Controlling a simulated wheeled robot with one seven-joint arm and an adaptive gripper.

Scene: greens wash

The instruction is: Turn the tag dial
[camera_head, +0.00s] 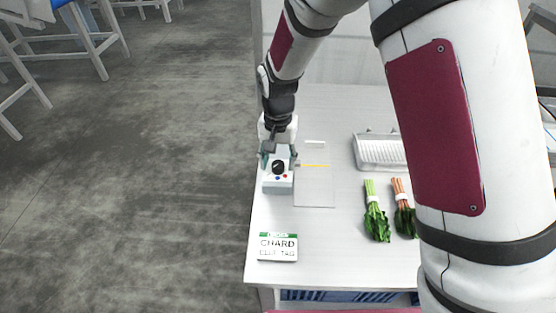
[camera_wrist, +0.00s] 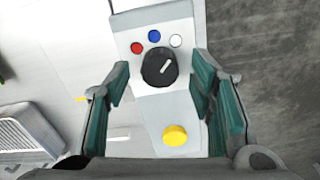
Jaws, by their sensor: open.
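The tag dial (camera_wrist: 159,67) is a round black knob with a white pointer line, set on a pale control box (camera_wrist: 163,25). In the wrist view its pointer slants up to the right. Red, blue and white round marks sit beside it, and a yellow one (camera_wrist: 175,135) lies on the opposite side. The dial also shows in the head view (camera_head: 278,167). My gripper (camera_wrist: 160,85) is open, with a green-padded finger on either side of the dial. I cannot tell whether either finger touches it. In the head view my gripper (camera_head: 278,158) is over the box.
A chard sign (camera_head: 278,247) lies near the table's front left. Two bunches of greens (camera_head: 376,212) lie to the right, with a white ribbed tray (camera_head: 380,151) behind them. A thin clear panel (camera_head: 315,185) is right beside the box. The table's left edge is close.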

